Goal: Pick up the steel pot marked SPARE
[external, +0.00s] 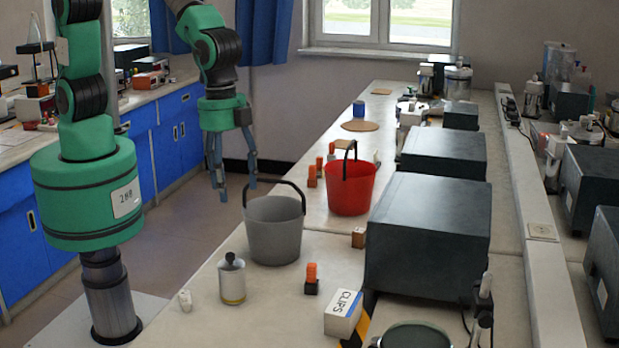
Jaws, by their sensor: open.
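A small steel pot (232,284) with a dark knob on top stands upright on the near left part of the bench. No SPARE marking is readable on it, so I cannot tell whether it is the marked one. My gripper (237,190) hangs with its fingers pointing down, open and empty. In the picture it is above the pot and just left of the grey bucket's rim, apart from the pot.
A grey bucket (274,240) with a raised dark handle stands behind the pot; a red bucket (351,190) is farther back. A box marked CLIPS (343,313), orange-and-dark blocks (311,279) and a small white item (185,300) are nearby. A large dark case (428,238) stands right.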

